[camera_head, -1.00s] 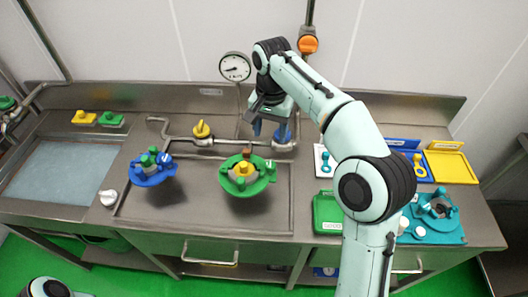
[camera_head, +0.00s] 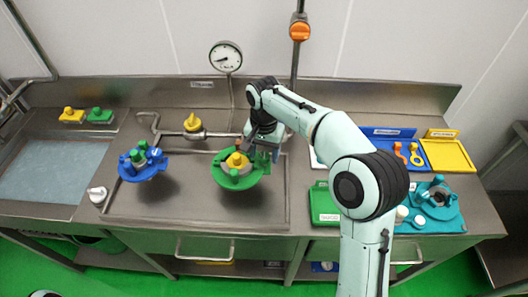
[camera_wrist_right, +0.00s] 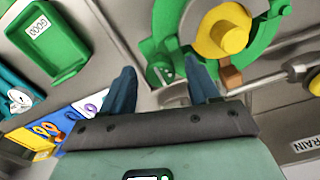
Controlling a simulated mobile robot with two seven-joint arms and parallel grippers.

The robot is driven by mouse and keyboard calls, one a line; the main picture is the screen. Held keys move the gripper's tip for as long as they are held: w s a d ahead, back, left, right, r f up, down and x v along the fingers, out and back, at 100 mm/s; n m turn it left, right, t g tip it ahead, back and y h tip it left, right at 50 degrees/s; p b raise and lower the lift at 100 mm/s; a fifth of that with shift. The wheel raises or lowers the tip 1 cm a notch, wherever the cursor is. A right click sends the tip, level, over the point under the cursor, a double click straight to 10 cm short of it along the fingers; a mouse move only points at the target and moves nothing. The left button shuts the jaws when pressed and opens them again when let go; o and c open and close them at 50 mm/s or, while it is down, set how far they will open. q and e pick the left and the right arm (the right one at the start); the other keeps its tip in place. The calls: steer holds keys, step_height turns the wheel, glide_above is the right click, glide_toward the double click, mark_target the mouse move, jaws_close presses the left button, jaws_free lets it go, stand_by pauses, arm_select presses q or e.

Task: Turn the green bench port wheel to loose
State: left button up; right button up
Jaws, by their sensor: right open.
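The green bench port wheel (camera_head: 222,177) sits on the bench middle, a green ring with upright green knobs around a yellow centre cap (camera_head: 238,160). It also shows at the top of the right wrist view (camera_wrist_right: 265,38), with its yellow cap (camera_wrist_right: 226,34) and a brown tab (camera_wrist_right: 231,77). My right gripper (camera_head: 264,150) is at the wheel's back right edge. In the right wrist view the open fingers (camera_wrist_right: 163,86) point at a green knob (camera_wrist_right: 162,70) on the rim, which appears between the tips; contact cannot be told. My left gripper is out of view.
A blue port wheel (camera_head: 140,163) stands to the left. A pipe with a yellow valve (camera_head: 193,124) runs behind. A green tray (camera_head: 325,206) and a teal fixture (camera_head: 437,200) are to the right. Bare steel lies in front of the green wheel.

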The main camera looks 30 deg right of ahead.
steer(key=shift+c, duration=0.2)
steer(key=c, duration=1)
